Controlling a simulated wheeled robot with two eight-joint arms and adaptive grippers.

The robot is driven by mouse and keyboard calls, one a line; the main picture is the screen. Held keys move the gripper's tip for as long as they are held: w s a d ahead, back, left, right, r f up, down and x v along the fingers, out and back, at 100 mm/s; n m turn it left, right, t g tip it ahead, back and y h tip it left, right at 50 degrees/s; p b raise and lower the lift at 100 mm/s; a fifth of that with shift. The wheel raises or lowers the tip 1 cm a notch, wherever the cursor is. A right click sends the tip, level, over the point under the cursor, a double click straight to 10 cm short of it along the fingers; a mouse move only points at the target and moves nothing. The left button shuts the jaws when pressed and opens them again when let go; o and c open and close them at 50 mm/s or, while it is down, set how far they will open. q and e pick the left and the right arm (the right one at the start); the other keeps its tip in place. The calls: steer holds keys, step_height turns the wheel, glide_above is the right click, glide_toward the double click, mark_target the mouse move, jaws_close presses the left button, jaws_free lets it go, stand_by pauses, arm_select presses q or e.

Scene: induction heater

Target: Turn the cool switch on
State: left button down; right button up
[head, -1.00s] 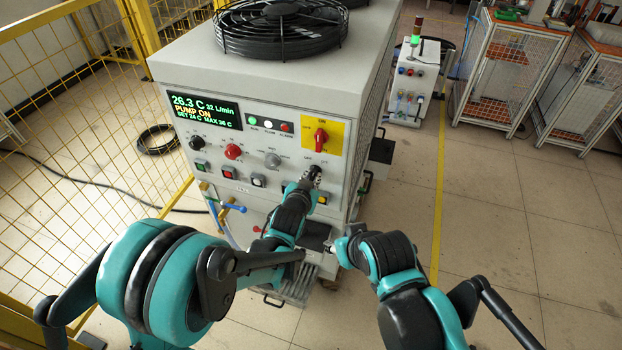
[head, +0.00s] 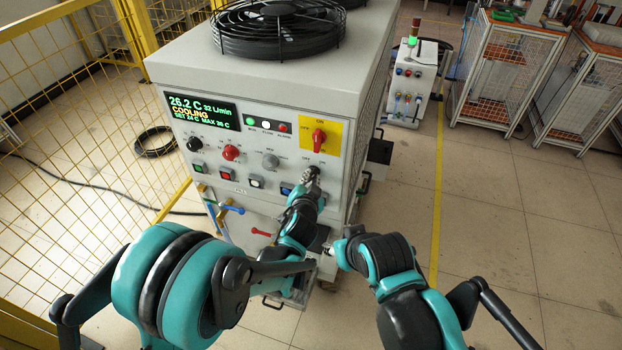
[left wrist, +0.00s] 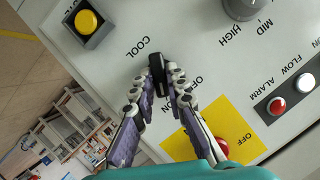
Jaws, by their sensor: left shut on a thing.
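The cool switch (left wrist: 156,66) is a small black knob beside the word COOL in the left wrist view, with ON and OFF lettering on its other side. My left gripper (left wrist: 165,82) is shut on this knob, its fingers on both sides of it. In the head view my left gripper (head: 312,174) is at the lower right of the machine's front panel and hides the knob. The green display (head: 201,112) reads 26.2 C and COOLING. My right arm is at the lower right; its gripper is too small and hidden to judge.
A red rotary switch (head: 319,139) on a yellow plate sits just above my left gripper. Other knobs and lit buttons line the panel. A yellow button (left wrist: 87,21) is near the cool switch. A yellow mesh fence (head: 70,150) stands left; open floor lies right.

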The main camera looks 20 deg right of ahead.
arm_select(q)
steer(key=c, duration=1.5)
jaws_free()
steer(key=shift+c, duration=0.2)
steer(key=v, duration=1.2)
